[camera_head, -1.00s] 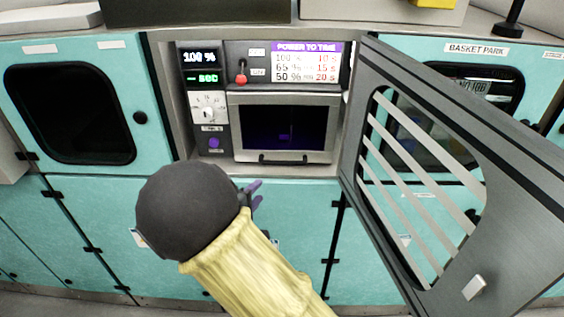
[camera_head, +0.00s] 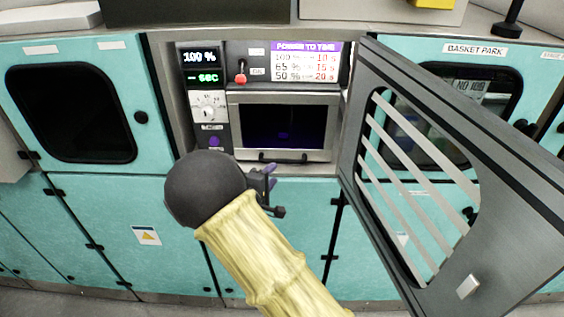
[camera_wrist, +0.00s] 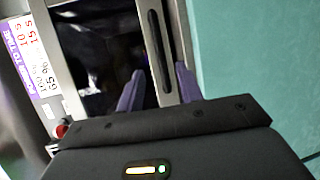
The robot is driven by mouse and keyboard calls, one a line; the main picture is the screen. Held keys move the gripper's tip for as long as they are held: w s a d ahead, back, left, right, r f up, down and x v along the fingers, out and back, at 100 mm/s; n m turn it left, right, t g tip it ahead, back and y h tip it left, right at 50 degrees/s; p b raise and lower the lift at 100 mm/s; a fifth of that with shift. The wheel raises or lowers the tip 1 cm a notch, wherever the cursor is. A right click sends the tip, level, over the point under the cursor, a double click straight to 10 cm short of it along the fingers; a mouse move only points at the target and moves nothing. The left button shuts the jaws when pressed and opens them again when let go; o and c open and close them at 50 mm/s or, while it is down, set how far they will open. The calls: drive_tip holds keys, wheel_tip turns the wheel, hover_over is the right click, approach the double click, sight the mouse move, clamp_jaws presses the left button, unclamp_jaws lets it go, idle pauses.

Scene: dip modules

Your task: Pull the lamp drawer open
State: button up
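The lamp drawer (camera_head: 284,127) is a silver-framed front with a dark window, set in the recessed unit, and it looks shut. Its black bar handle (camera_head: 284,159) runs along the lower edge. In the wrist view the handle (camera_wrist: 158,50) appears as a dark bar running up the picture, beside the dark window. My gripper (camera_head: 270,175) is just below and left of the handle in the head view, partly hidden by my arm. In the wrist view my gripper (camera_wrist: 160,80) is open, its two purple fingers apart, lined up on either side of the handle. Contact cannot be told.
A grey slatted door (camera_head: 440,190) stands swung open on the right, close to the drawer's side. A control panel (camera_head: 208,105) with a dial and red-knobbed lever (camera_head: 241,76) is left of and above the drawer. Teal cabinets (camera_head: 100,225) lie below and left.

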drive_tip(key=p+x, duration=0.1)
drive_tip(key=x, duration=0.7)
drive_tip(key=shift+w+f+p, duration=0.1)
drive_tip(key=shift+w+p, duration=0.1)
drive_tip(key=shift+p, duration=0.2)
drive_tip(key=shift+d, duration=0.15)
drive_tip(key=shift+s, duration=0.1)
clamp_jaws()
